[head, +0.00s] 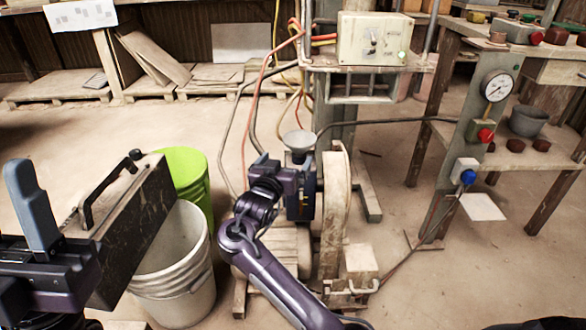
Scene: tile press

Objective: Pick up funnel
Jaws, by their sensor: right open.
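A small pale grey funnel (299,139) shows near the middle of the head view, wide mouth up, on or just in front of the machine's dark upright part. Its lower end is hidden. My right gripper (284,173) is open, just below and left of the funnel. Its fingertips are hard to make out against the dark part, and I cannot tell whether they touch the funnel. My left gripper (48,232) is at the left edge, one grey finger upright beside a black case (140,228). I cannot tell whether it grips the case.
A white bucket (178,295) and a green bucket (190,172) stand left of my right arm. A large worn wheel (334,205) is close right of the gripper. Hoses hang behind. A bench with a gauge (497,86) stands at right. Floor between is mostly clear.

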